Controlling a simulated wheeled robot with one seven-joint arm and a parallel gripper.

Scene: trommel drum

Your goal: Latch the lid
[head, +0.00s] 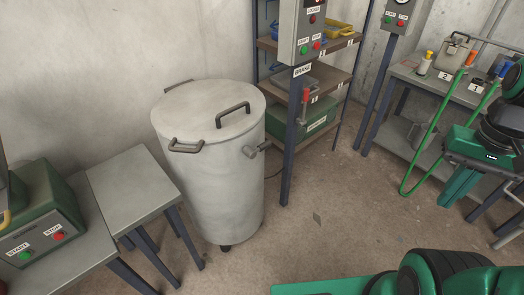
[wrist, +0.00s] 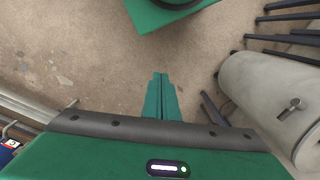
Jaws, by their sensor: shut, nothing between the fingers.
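A pale grey drum (head: 215,190) stands upright on the floor at the centre left of the head view. Its round lid (head: 200,105) lies on top, with a dark handle (head: 233,116) on it. My gripper (head: 452,204) is at the right of the head view, well apart from the drum. In the wrist view its green fingers (wrist: 160,78) are together and empty, pointing over bare floor.
A workbench (head: 440,85) is at the back right. The floor (head: 320,220) between is open.

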